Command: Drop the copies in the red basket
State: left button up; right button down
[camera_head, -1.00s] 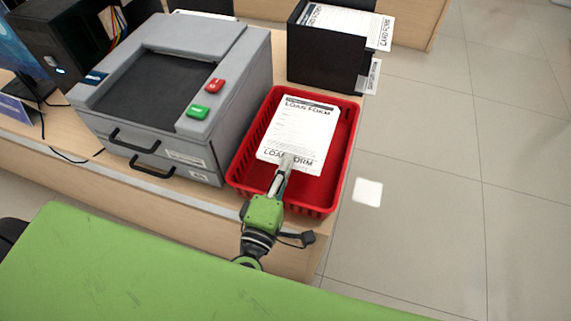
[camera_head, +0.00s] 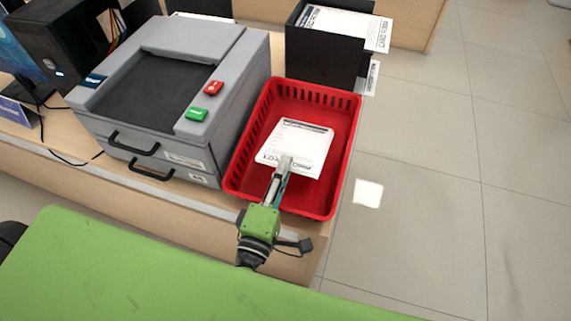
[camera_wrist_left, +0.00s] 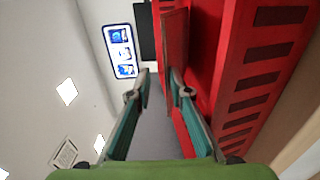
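The copies are white sheets headed LOAN FORM (camera_head: 297,143), inside the red basket (camera_head: 333,190) on the counter, right of the copier. They look tilted; whether they rest on the basket floor is unclear. My left gripper (camera_head: 285,162) reaches over the basket's front rim, at the near edge of the sheets. In the left wrist view its fingertips (camera_wrist_left: 161,88) stand apart with a clear gap. A thin brownish-red sheet-like surface (camera_wrist_left: 174,50) shows just beyond the right-hand finger, beside the slotted red basket wall (camera_wrist_left: 235,60). My right gripper is not in view.
The grey copier (camera_head: 225,100) with green and red buttons stands close left of the basket. A black paper holder (camera_head: 322,60) with card forms stands behind it. Open floor (camera_head: 430,190) lies to the right. A green surface (camera_head: 150,265) fills the near left.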

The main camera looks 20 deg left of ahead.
pick_arm(q)
jog(key=s, duration=1)
jog(key=shift+s+a, duration=0.15)
jog(key=shift+s, duration=0.2)
